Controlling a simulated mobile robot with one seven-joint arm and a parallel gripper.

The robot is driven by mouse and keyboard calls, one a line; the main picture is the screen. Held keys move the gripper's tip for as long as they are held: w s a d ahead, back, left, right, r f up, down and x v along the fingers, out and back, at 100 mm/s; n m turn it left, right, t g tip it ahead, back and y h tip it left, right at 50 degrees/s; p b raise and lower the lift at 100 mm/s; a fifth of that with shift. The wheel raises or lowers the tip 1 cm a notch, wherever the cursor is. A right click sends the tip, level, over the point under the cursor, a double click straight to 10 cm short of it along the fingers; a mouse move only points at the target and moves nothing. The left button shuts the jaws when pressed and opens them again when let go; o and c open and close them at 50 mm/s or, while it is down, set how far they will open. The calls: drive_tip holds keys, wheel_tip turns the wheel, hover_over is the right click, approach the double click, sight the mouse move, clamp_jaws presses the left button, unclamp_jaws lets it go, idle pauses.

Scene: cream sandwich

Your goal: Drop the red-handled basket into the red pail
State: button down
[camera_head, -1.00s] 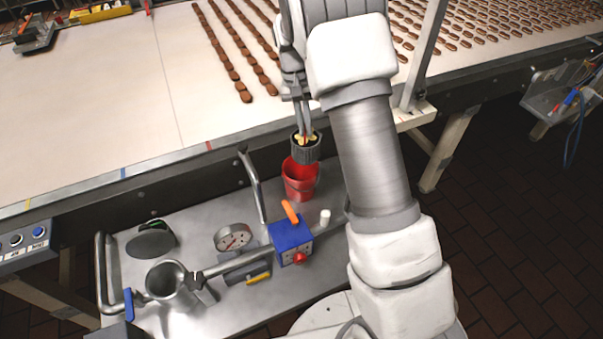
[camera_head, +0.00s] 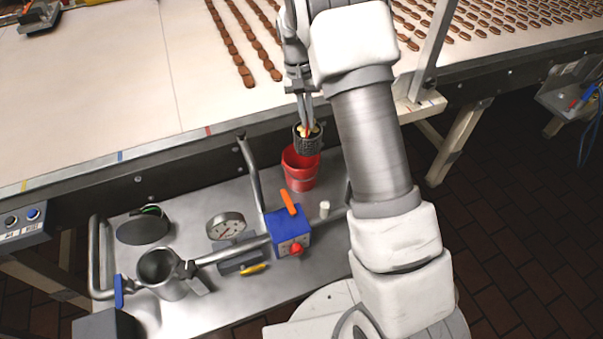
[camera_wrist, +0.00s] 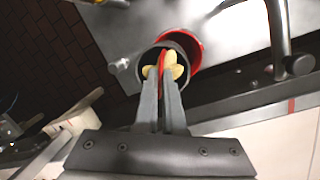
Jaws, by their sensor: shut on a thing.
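The basket (camera_head: 308,146) is a small dark mesh cup with pale yellow pieces inside. My gripper (camera_head: 307,122) is shut on its red handle and holds it upright, directly over the red pail (camera_head: 300,174). In the wrist view my fingers (camera_wrist: 164,82) close on the red handle, with the basket (camera_wrist: 190,46) below them. The red pail (camera_wrist: 194,62) shows behind the basket there, its rim partly hidden by it. In the head view the basket covers the back right part of the pail's mouth.
The pail stands on a metal shelf (camera_head: 205,300) below the conveyor (camera_head: 110,90). A bent metal pipe (camera_head: 250,170) rises just left of the pail. A blue box (camera_head: 288,233) with an orange lever, a gauge (camera_head: 226,227) and a metal cup (camera_head: 160,272) are nearby.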

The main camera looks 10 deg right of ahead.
drive_tip(key=shift+f, duration=0.7)
drive_tip(key=c, duration=0.9)
unclamp_jaws()
drive_tip(key=shift+c, duration=0.2)
drive_tip(key=shift+r, duration=0.1)
wheel_tip(320, 180, up, 17)
drive_tip(key=w+a, duration=0.1)
drive_tip(key=w, duration=0.1)
drive_tip(key=shift+w+a, duration=0.15)
drive_tip(key=shift+a, duration=0.25)
